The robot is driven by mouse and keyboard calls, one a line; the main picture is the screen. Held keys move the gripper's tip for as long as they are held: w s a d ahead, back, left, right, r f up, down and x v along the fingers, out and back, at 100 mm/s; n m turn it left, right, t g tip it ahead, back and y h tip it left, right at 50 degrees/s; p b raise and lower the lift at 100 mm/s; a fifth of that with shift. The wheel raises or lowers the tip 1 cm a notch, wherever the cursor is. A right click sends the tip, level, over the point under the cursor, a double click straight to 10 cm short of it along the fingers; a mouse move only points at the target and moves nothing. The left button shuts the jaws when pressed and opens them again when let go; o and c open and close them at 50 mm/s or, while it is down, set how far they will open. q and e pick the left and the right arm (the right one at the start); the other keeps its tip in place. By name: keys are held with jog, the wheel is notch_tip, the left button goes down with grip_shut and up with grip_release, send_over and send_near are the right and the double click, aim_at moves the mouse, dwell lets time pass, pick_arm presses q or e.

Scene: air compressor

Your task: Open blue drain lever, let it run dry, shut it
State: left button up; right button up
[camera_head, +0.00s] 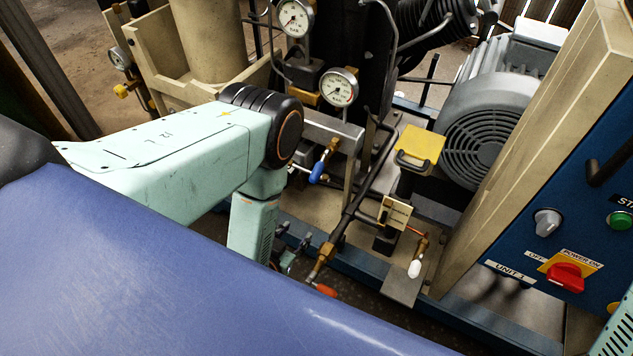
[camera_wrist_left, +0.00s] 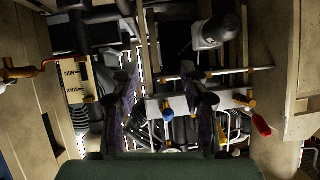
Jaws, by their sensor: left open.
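The blue drain lever (camera_head: 318,172) hangs from a brass fitting below the gauges, just right of my left arm's wrist in the head view. It also shows in the left wrist view (camera_wrist_left: 168,115), between my two fingers but beyond them, with nothing touching it that I can see. My left gripper (camera_head: 291,252) points down, below the lever in the head view and partly hidden by my arm and blue body. In the left wrist view its fingers (camera_wrist_left: 165,90) stand wide apart and empty. My right gripper is out of view.
An orange-red handle (camera_head: 325,290) sits low near my left gripper. A white-tipped valve (camera_head: 414,268) is further right. Dark pipes (camera_head: 352,212) cross the middle. The blue control panel (camera_head: 560,220) with a red switch (camera_head: 566,277) stands right. Pressure gauges (camera_head: 339,87) are above.

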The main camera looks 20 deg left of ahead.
aim_at(313, 179)
pick_arm(q)
jog(key=w+r+t, duration=0.1)
jog(key=r, duration=0.2)
jog(key=w+r+t, duration=0.4)
jog(key=r, duration=0.1)
jog(key=shift+w+r+m, duration=0.2)
jog(key=shift+r+m, duration=0.1)
jog(key=shift+r, duration=0.15)
jog(key=w+b, duration=0.1)
jog(key=b, duration=0.1)
jog(key=shift+w+f+b, duration=0.25)
jog(key=shift+w+b, duration=0.1)
jog(key=shift+b, duration=0.05)
jog(key=shift+w+b, duration=0.35)
jog(key=shift+b, duration=0.35)
jog(key=shift+w+a+r+b, duration=0.1)
jog(key=shift+w+b, duration=0.4)
jog(key=shift+w, duration=0.85)
jog(key=shift+w+a+r+b, duration=0.1)
jog(key=shift+w+b, duration=0.4)
jog(key=shift+w, duration=0.85)
grip_shut()
